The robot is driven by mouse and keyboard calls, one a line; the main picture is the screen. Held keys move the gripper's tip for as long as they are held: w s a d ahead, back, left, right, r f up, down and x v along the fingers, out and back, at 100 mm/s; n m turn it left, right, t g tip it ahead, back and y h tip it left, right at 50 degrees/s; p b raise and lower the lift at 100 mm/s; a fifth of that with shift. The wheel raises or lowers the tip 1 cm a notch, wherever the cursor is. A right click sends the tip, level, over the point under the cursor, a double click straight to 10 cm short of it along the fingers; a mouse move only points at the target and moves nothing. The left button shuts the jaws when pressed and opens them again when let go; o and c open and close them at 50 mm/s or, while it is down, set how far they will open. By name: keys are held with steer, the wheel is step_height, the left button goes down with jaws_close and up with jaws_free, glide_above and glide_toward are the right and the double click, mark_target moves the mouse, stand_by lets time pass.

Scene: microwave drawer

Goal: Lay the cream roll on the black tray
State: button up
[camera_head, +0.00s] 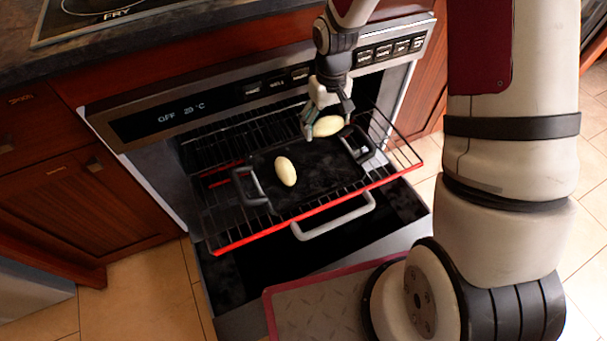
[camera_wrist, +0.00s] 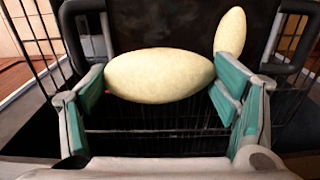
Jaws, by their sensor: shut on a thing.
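The black tray (camera_head: 312,195) lies on the pulled-out oven rack and has a raised handle at each end. My gripper (camera_head: 329,119) points down over the tray's back right part and is shut on a cream roll (camera_head: 327,126). In the wrist view this held cream roll (camera_wrist: 160,75) lies crosswise between the teal finger pads. Whether it touches the tray is hard to tell. A second cream roll (camera_head: 285,171) lies on the left half of the tray, apart from my gripper. It also shows at the upper right of the wrist view (camera_wrist: 230,32).
The wire rack (camera_head: 226,226) with a red front edge sticks out of the open oven. The oven's control panel (camera_head: 220,101) and the dark counter (camera_head: 120,55) are close behind my gripper.

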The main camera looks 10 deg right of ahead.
mark_target(323, 161)
steer(key=shift+d+f+b, duration=0.1)
steer(key=shift+f+b, duration=1.25)
steer(key=shift+b, duration=0.1)
step_height(323, 161, down, 10)
steer(key=b, duration=0.3)
steer(key=shift+r+b, duration=0.1)
steer(key=shift+b, duration=0.25)
steer(key=shift+f, duration=0.2)
steer(key=o, duration=1.1)
steer(key=shift+r, duration=0.15)
